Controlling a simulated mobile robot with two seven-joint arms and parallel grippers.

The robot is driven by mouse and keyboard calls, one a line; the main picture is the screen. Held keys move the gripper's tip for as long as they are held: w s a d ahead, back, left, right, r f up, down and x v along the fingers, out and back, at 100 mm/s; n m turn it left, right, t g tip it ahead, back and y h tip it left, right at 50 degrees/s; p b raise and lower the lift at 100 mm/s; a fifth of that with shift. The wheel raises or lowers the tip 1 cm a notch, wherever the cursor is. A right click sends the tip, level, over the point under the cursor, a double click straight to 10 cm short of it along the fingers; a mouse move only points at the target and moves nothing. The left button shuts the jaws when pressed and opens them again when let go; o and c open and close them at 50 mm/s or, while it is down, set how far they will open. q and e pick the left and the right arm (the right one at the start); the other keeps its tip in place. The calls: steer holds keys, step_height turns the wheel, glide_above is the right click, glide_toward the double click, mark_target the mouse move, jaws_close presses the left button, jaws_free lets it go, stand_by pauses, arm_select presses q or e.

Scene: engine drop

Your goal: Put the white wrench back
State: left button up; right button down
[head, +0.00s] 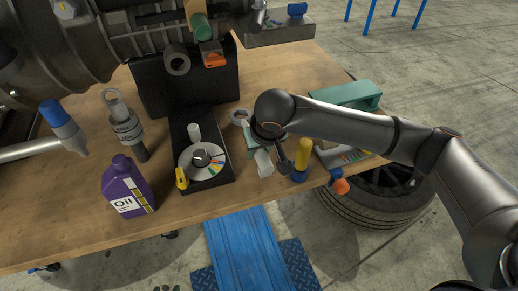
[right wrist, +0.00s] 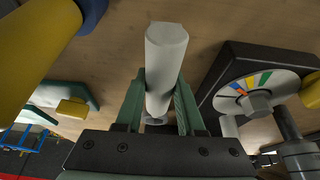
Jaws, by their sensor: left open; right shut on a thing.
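The white wrench, as far as I can make it out, is a pale faceted handle (head: 263,162) over the front middle of the table. In the right wrist view its handle (right wrist: 166,60) stands between two green fingers. My right gripper (right wrist: 160,105) is shut on it, with a finger pressed to each side. In the head view my right gripper (head: 257,147) is partly hidden by my own wrist. The wrench's far end is hidden, and I cannot tell whether it touches the table. My left gripper does not show.
A black gauge box (head: 209,176) with a coloured dial stands left of the wrench. A yellow-handled tool (head: 303,154) is close on its right. A purple oil bottle (head: 127,187) stands further left. The wooden table's front middle (head: 215,204) is bare.

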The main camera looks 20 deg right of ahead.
steer(key=shift+f, duration=0.2)
arm_select(q)
steer(key=shift+r, duration=0.45)
arm_select(e)
steer(key=shift+f, duration=0.2)
steer(key=c, duration=0.5)
jaws_free()
steer(key=shift+f, duration=0.1)
arm_select(q)
steer(key=shift+f, duration=0.15)
